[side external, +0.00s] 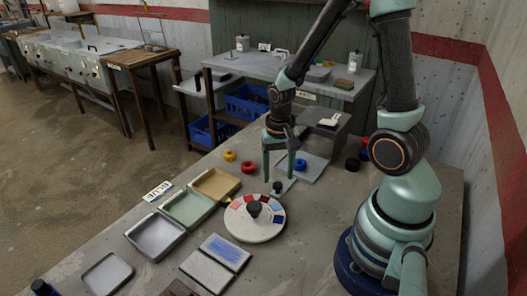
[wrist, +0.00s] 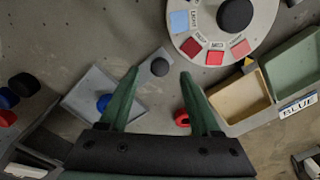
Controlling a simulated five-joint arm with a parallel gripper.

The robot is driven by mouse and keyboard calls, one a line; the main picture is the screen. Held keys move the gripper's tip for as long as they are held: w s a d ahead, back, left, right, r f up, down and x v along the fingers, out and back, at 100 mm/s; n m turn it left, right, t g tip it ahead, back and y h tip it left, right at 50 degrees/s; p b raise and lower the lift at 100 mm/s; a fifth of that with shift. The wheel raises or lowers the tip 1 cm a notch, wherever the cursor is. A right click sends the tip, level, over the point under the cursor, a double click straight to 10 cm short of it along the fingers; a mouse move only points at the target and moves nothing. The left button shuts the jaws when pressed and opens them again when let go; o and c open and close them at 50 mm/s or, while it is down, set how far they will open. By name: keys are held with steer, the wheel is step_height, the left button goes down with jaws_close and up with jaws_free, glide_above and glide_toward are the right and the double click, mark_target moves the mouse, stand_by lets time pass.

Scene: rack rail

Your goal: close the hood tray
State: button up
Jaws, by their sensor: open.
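The grey hood tray (side external: 311,172) is pulled out in front of a dark grey hood (side external: 325,130), with a blue ring (side external: 300,165) lying on it. A black knob (side external: 277,187) stands on a narrow strip at the tray's front end. The tray (wrist: 82,92) and knob (wrist: 160,67) also show in the wrist view. My gripper (side external: 278,176) is open and empty, pointing down over the knob. In the wrist view, the knob lies between the fingertips (wrist: 160,75), with a gap on both sides. I cannot tell how far the tips are above the strip.
A white dial with coloured sectors (side external: 255,226) stands close in front of the knob. Open yellow, green and grey trays (side external: 148,243) lie to the left. Red (side external: 248,167) and yellow (side external: 229,155) rings lie left of my gripper.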

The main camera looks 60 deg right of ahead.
steer(key=shift+f, duration=1.45)
jaws_close()
stand_by(0.4)
